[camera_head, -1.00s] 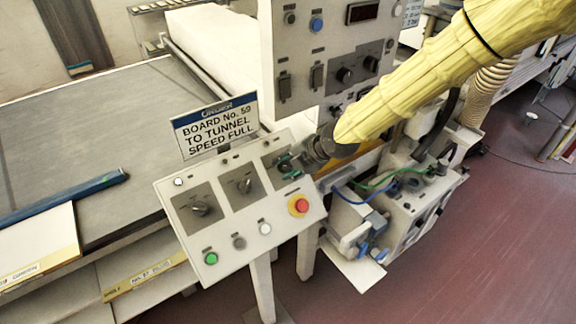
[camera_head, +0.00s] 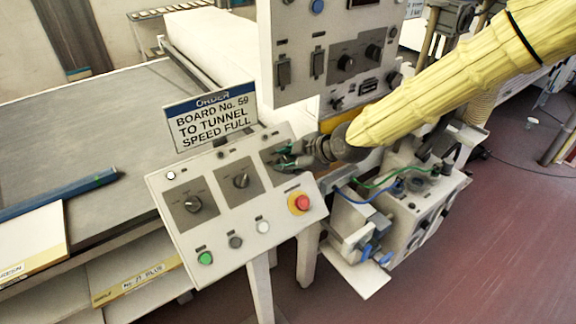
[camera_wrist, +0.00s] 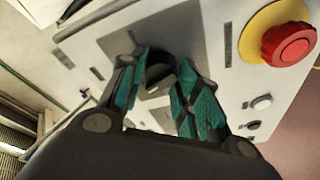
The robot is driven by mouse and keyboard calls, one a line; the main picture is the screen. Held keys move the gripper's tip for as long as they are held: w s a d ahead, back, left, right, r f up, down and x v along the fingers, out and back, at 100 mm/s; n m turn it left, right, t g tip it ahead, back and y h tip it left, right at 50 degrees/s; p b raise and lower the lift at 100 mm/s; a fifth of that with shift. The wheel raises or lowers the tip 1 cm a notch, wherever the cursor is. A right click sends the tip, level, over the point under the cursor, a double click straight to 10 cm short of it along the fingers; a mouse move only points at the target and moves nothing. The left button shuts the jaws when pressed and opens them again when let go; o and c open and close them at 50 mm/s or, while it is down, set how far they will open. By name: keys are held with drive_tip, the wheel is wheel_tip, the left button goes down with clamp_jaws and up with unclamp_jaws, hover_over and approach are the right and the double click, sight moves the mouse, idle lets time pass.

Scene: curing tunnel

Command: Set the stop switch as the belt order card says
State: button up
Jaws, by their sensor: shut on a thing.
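The order card (camera_head: 211,121) stands behind the sloped control panel and reads "BOARD No. 59 TO TUNNEL SPEED FULL". The panel (camera_head: 218,243) has three rotary switches in a row: a left one (camera_head: 193,204), a middle one (camera_head: 241,181) and a right one mostly hidden by my gripper (camera_head: 284,157). In the wrist view, my gripper (camera_wrist: 163,66) has its green-padded fingers on both sides of the right switch's dark knob (camera_wrist: 159,76) and is shut on it. The knob's pointer and labels are not readable. Which switch is the stop switch cannot be told from legible labels.
A red emergency button (camera_head: 301,202) on a yellow ring sits just below the gripped switch; it also shows in the wrist view (camera_wrist: 289,44). Green (camera_head: 205,258), grey and white buttons line the lower panel. A cabled machine (camera_head: 400,215) stands right of the panel.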

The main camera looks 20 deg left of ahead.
drive_tip(key=m+b, duration=0.1)
drive_tip(key=m, duration=0.1)
drive_tip(key=m+t+b, duration=0.1)
drive_tip(key=m, duration=0.1)
drive_tip(key=shift+f+m, duration=0.2)
drive_tip(key=shift+m, duration=0.2)
drive_tip(key=shift+m+t+b, duration=0.3)
drive_tip(key=shift+m+b, duration=0.65)
drive_tip(key=shift+m, duration=0.85)
drive_tip(key=shift+r, duration=0.1)
drive_tip(key=o, duration=1)
drive_tip(key=shift+r, duration=0.1)
drive_tip(key=shift+s+d+r, duration=0.2)
drive_tip(key=shift+d+r, duration=0.15)
drive_tip(key=shift+d, duration=0.1)
drive_tip(key=v, duration=1.1)
drive_tip(key=shift+s+f, duration=0.15)
drive_tip(key=shift+f, duration=0.1)
